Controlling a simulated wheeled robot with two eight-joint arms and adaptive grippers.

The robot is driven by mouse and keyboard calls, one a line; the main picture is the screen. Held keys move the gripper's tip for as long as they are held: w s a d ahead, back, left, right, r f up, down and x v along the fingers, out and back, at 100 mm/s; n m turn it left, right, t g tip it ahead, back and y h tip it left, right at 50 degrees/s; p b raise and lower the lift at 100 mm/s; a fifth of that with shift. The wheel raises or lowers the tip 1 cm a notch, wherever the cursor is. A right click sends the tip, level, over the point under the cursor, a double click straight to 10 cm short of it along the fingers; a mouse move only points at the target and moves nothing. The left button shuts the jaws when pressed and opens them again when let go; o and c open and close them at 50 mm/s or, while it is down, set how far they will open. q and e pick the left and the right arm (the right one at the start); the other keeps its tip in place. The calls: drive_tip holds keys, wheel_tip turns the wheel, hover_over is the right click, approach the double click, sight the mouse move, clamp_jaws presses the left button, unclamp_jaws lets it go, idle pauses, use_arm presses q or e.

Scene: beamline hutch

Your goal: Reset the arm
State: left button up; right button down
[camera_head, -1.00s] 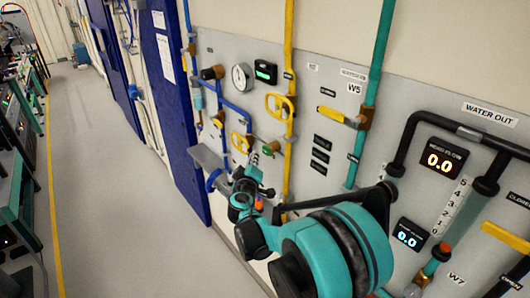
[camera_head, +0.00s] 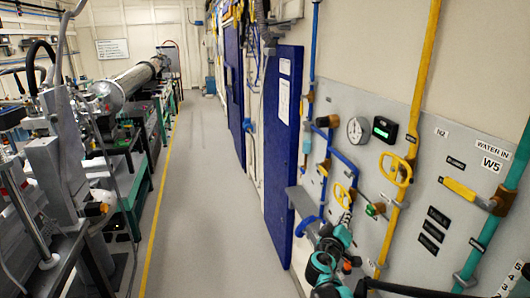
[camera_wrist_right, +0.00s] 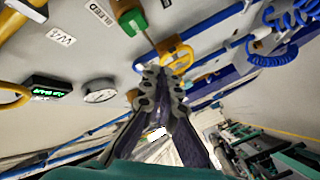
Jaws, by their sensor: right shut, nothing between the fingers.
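My right arm reaches in from the bottom right of the head view, with teal and black links in front of the grey pipe panel (camera_head: 415,225). My right gripper (camera_head: 346,219) is small there, just below a yellow valve handle (camera_head: 344,194). In the right wrist view the dark fingers of the gripper (camera_wrist_right: 161,76) point up and away, with tips together and nothing between them. A yellow handle (camera_wrist_right: 178,56) and a green valve block (camera_wrist_right: 131,17) lie beyond the tips. I cannot tell whether the fingers touch the panel fittings. My left gripper is out of view.
A round gauge (camera_head: 357,130), a green-lit display (camera_head: 384,130) and a larger yellow handle (camera_head: 397,169) are on the panel. A blue door (camera_head: 283,150) stands left of it. The grey aisle floor (camera_head: 195,200) is clear. Beamline equipment (camera_head: 70,160) lines the left side.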

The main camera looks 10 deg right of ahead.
drive_tip(key=s+a+f+g+y+b, duration=0.2)
drive_tip(key=s+a+f, duration=0.4)
drive_tip(key=s, duration=0.3)
drive_tip(key=s+a+f+m+g+y+b, duration=0.1)
drive_tip(key=s+a+f+g+y+b, duration=0.1)
drive_tip(key=s+a+f+y, duration=0.3)
drive_tip(key=s+a+f+g+y+b, duration=0.2)
drive_tip(key=s+a+f, duration=0.4)
drive_tip(key=s, duration=0.7)
drive_tip(key=shift+s+a+f+m+y+b, duration=0.3)
drive_tip(key=shift+s+a+m+y+b, duration=0.15)
drive_tip(key=shift+a+y, duration=0.7)
